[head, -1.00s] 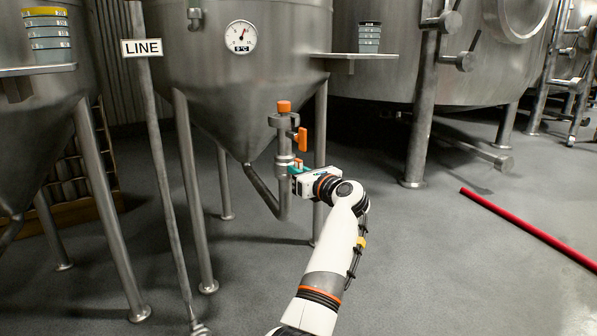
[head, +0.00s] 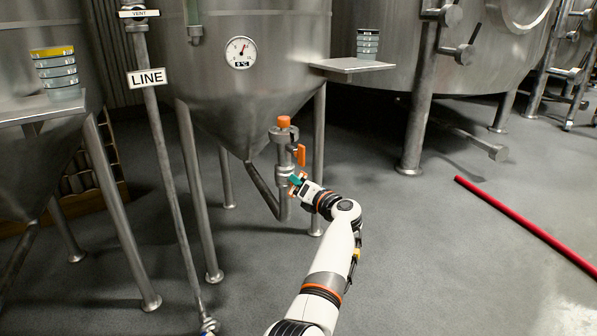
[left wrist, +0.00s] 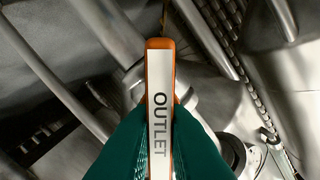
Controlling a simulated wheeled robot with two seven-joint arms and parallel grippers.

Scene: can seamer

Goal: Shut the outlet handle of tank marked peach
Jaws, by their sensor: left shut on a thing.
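The tank (head: 255,85) with the cone bottom stands in the middle of the head view; no peach mark is readable on it. Its outlet pipe (head: 284,208) rises to an orange-capped valve. My left gripper (head: 297,184) is beside this pipe, below an upper orange handle (head: 301,155). In the left wrist view its green fingers (left wrist: 160,140) are shut on an orange handle with a white plate reading OUTLET (left wrist: 158,95). The fingers cover the lower sides of the handle. My right gripper is not in view.
A post with a LINE sign (head: 147,77) and a VENT sign (head: 138,13) stands left of the tank. Stacked tins sit on a left shelf (head: 40,108) and a right shelf (head: 352,65). A red pole (head: 520,228) lies on the floor at right.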

